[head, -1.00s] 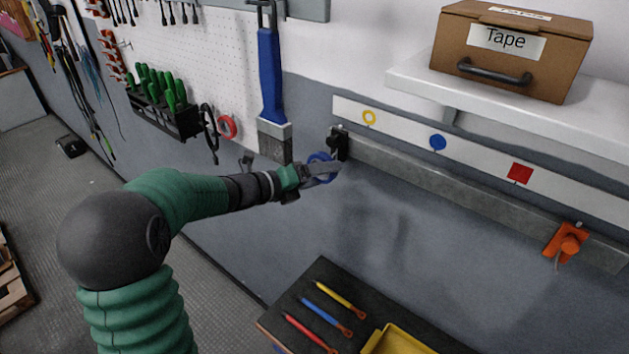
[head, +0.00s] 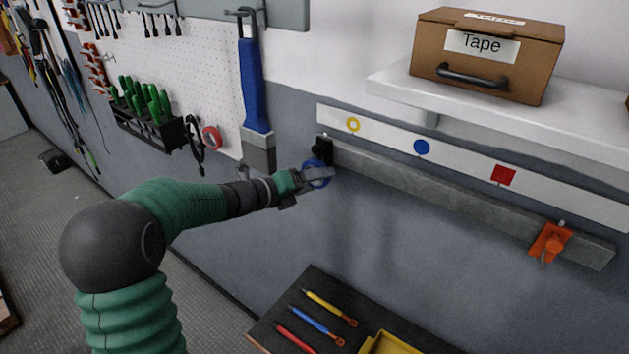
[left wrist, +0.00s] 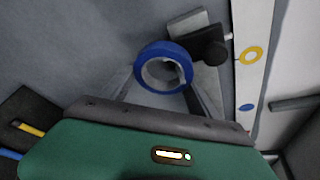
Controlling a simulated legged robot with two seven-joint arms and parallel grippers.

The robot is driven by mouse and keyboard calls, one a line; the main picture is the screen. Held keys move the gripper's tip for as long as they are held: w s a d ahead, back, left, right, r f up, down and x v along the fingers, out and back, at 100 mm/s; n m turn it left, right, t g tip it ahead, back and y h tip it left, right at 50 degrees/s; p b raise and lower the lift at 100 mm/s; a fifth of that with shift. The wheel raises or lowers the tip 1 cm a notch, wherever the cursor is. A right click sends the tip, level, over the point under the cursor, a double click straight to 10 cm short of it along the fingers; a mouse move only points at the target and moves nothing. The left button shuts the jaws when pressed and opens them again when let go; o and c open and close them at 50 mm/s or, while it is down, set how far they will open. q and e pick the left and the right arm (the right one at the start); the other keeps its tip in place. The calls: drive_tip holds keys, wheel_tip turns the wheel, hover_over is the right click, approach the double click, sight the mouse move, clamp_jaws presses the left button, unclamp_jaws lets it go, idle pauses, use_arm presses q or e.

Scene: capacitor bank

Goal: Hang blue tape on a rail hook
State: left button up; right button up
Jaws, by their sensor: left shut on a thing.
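A blue tape roll (head: 308,167) is in my left gripper (head: 319,174) in the head view. The fingers are shut on it and partly hide it. A black hook piece (head: 322,150) sits at the left end of the grey metal rail (head: 440,192), just above the roll. In the left wrist view the roll (left wrist: 163,49) stands up between the fingers, its hole facing the camera, and the black hook piece (left wrist: 208,47) is right beside it. The roll seems to overlap the hook's near end; I cannot tell if they touch. My right gripper is not in view.
An orange holder (head: 551,243) is on the rail's right end. Above are a marker strip (head: 460,158) and a white shelf (head: 400,87) with a tape box (head: 487,55). A blue-handled brush (head: 253,85) hangs left.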

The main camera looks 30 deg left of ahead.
use_arm(q)
drive_tip(key=shift+f, duration=0.15)
drive_tip(key=o, duration=1)
drive_tip(key=shift+c, duration=0.2)
drive_tip(key=o, duration=0.5)
drive_tip(key=shift+a, duration=0.15)
drive_tip(key=shift+c, duration=0.2)
